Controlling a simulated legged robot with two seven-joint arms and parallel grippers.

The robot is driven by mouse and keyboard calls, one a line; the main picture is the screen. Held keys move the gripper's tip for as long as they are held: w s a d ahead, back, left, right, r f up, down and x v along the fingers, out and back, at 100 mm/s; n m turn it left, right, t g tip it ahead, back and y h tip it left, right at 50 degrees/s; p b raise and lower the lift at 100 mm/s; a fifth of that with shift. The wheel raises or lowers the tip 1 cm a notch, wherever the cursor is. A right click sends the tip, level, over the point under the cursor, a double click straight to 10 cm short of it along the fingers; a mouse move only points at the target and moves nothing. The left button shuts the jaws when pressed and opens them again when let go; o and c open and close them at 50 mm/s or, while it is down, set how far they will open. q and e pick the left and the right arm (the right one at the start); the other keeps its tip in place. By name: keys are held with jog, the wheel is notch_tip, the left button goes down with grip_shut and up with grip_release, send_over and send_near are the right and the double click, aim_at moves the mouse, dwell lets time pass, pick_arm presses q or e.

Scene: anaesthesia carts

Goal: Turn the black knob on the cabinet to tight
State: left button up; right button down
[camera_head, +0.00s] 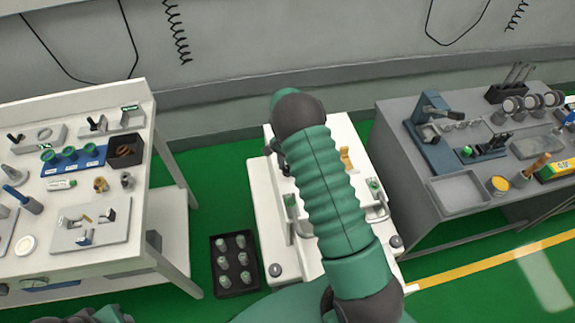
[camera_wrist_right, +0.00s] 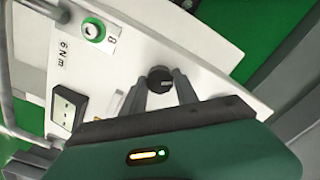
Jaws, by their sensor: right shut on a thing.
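The white cabinet (camera_head: 265,205) stands in the middle of the head view, largely covered by my green right arm. In the right wrist view its white panel (camera_wrist_right: 215,65) carries the black knob (camera_wrist_right: 160,77), a small round knob with a light mark on its face. My right gripper (camera_wrist_right: 161,87) has one grey finger on each side of the knob and is shut on it. In the head view the knob is hidden, and only a dark bit of what seems to be my right gripper shows beside the arm. My left gripper is not in view.
A white table (camera_head: 125,262) with parts stands left, a grey table (camera_head: 412,205) right. A black crate (camera_head: 222,290) of small containers sits on the green floor.

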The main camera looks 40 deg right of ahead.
jog(key=m+p, duration=0.1)
jog(key=m, duration=0.5)
dwell(0.5)
jog(key=c, duration=0.9)
grip_release()
jog(key=shift+w+d, duration=0.1)
jog(key=shift+c, duration=0.2)
notch_tip(320, 180, up, 17)
jog(key=shift+f, duration=0.15)
